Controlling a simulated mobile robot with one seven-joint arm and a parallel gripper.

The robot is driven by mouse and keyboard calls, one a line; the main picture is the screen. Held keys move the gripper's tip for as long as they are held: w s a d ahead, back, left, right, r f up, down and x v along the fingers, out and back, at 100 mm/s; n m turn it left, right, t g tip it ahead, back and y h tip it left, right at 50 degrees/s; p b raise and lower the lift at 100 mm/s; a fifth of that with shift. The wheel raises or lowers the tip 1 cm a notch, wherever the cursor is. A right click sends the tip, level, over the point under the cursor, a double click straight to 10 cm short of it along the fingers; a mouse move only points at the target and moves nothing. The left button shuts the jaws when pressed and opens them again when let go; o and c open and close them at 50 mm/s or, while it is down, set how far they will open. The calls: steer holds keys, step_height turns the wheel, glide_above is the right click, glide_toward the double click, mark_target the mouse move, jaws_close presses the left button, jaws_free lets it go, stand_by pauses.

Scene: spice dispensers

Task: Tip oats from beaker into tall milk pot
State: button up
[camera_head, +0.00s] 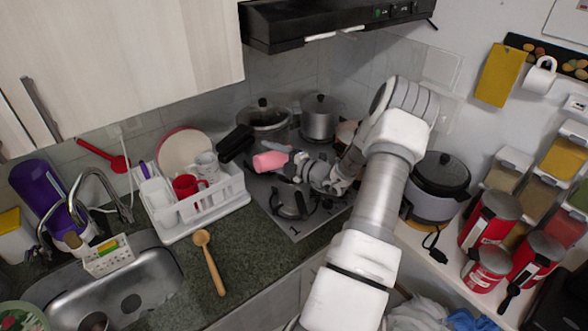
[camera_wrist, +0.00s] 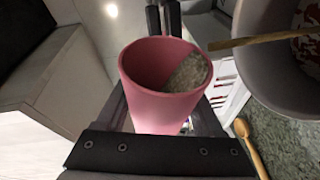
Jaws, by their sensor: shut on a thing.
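My gripper (camera_head: 287,163) is shut on the pink beaker (camera_head: 269,160), above the hob. In the head view the beaker lies tilted on its side, its wide end to the left. In the wrist view the beaker (camera_wrist: 160,85) shows its open mouth, with pale, grainy oats (camera_wrist: 188,74) inside against one side. I cannot tell which is the milk pot.
A wide lidded pot (camera_head: 263,114) stands at the back. A white dish rack (camera_head: 205,208) is left of the hob, with a wooden spoon (camera_head: 209,262) on the counter. In the wrist view a large grey vessel (camera_wrist: 252,72) is close to the beaker's right. A cooker (camera_head: 438,185) stands right.

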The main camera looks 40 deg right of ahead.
steer(key=shift+s+d+r+m+t, duration=0.1)
steer(key=shift+d+r+m+t, duration=0.25)
steer(key=shift+m, duration=0.55)
steer(key=shift+d+r+m+t, duration=0.15)
steer(key=shift+d+r+m, duration=0.3)
steer(key=shift+m, duration=0.45)
stand_by(1.4)
steer(key=shift+a, duration=0.1)
